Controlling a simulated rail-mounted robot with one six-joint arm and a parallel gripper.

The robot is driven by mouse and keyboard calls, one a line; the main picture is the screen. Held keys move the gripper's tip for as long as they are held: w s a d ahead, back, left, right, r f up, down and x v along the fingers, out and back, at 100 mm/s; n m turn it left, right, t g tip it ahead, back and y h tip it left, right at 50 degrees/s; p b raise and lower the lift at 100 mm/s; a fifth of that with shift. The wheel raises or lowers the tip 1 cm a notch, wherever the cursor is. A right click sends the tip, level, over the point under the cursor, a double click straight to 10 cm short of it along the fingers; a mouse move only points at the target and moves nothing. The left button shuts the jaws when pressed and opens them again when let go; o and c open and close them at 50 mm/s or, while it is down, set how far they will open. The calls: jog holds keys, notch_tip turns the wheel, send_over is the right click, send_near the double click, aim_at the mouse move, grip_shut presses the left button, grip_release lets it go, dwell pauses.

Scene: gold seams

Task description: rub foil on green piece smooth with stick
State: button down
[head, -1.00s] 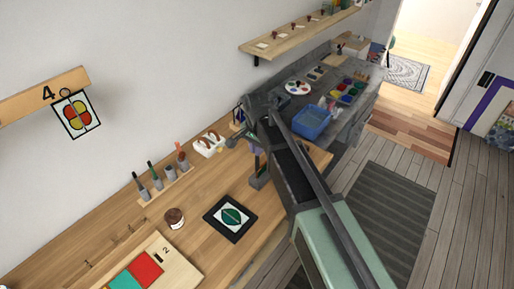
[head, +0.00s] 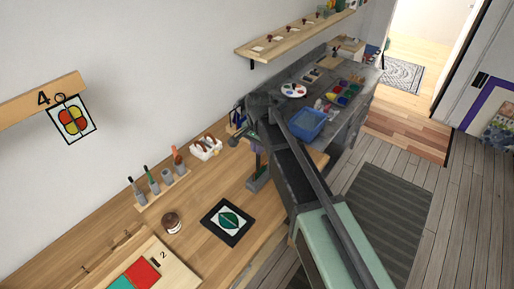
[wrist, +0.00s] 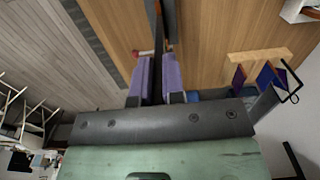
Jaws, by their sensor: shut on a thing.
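The green piece (head: 230,220) is a leaf shape on a white square inside a black mat, flat on the wooden bench. I cannot make out foil on it at this size. My gripper (head: 258,172) is over the bench to the right of and behind the mat, apart from it. In the wrist view its two purple-padded fingers (wrist: 160,78) are close together, shut on a thin stick that is mostly hidden between them. A small pale, red-ended bit (wrist: 143,53) shows beside the left finger; I cannot tell whether it belongs to the stick.
A rack of tools (head: 160,188), a brown jar (head: 171,223) and a white holder (head: 206,147) stand left of and behind the mat. A board with red and teal pieces (head: 165,262) lies at front left. A blue tub (head: 307,124) is on the grey bench beyond.

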jog(key=shift+w+d, duration=0.1)
jog(key=shift+w, duration=0.05)
jog(key=shift+w+d, duration=0.3)
jog(key=shift+w, duration=0.2)
jog(key=shift+w, duration=0.1)
jog(key=shift+w+d, duration=0.3)
jog(key=shift+w, duration=0.05)
jog(key=shift+w, duration=0.1)
jog(key=shift+w+d, duration=0.4)
jog(key=shift+w, duration=0.1)
jog(key=shift+w+d, duration=0.1)
jog(key=shift+w, duration=0.05)
jog(key=shift+w+d, duration=0.2)
jog(key=shift+w, duration=0.1)
